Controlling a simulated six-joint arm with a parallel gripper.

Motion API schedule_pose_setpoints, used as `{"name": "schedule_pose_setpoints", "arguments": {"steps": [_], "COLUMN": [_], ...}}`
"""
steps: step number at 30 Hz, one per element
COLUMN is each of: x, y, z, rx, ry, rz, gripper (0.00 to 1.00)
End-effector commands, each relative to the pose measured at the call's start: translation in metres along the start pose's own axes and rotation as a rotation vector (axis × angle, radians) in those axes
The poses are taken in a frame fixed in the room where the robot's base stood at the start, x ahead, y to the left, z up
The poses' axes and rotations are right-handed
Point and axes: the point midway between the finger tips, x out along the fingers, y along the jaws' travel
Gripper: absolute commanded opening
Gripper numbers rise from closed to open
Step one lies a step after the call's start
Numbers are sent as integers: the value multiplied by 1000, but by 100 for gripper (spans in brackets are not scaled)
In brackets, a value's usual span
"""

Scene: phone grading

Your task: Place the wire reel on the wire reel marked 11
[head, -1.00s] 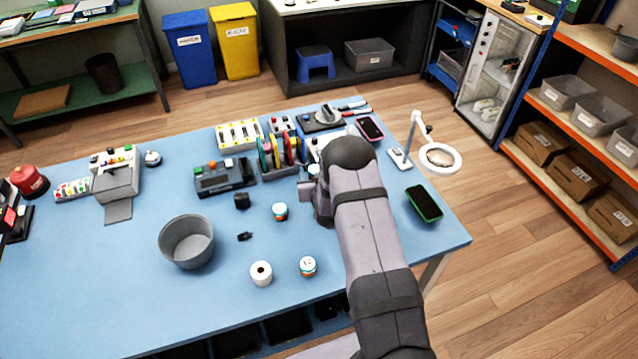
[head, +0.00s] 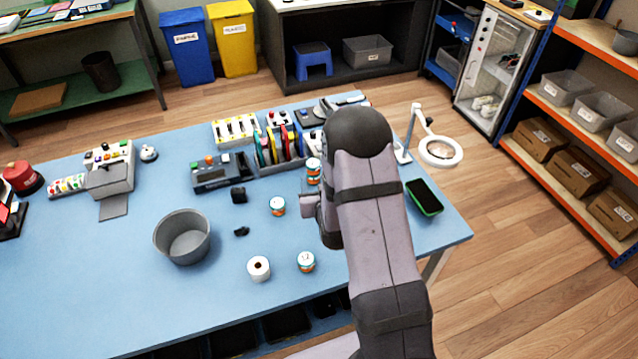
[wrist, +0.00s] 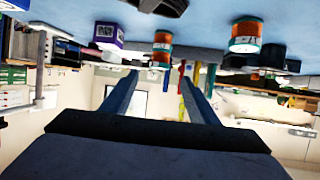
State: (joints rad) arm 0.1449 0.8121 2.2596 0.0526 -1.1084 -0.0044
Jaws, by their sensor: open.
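Two wire reels with white, orange and teal bands stand stacked upright beside the left side of my arm. The upper reel (head: 313,164) sits on the lower reel (head: 313,180). The upside-down wrist view also shows this stack (wrist: 162,46), ahead between the finger lines. A single reel stands mid-table (head: 277,206), and another stands near the front edge (head: 306,262). One single reel shows large in the wrist view (wrist: 246,35). No number 11 is readable. My gripper (wrist: 158,88) is open and empty, apart from the stack. My arm hides its fingertips in the head view.
A grey bin (head: 183,237), white roll (head: 258,268) and small black pieces (head: 240,195) are on the blue table (head: 130,270). A phone (head: 424,197) and magnifier lamp (head: 440,150) are at right.

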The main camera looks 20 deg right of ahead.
Motion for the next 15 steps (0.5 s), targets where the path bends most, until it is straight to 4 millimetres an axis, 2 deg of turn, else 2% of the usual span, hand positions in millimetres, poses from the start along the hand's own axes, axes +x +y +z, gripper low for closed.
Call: {"name": "schedule_pose_setpoints", "arguments": {"steps": [8, 11, 15], "x": [-4, -8, -24], "y": [-2, -6, -16], "z": [-1, 0, 4], "rx": [-1, -3, -12], "ry": [-18, -65, -191], "rz": [-4, -12, -34], "gripper": [54, 54, 54]}}
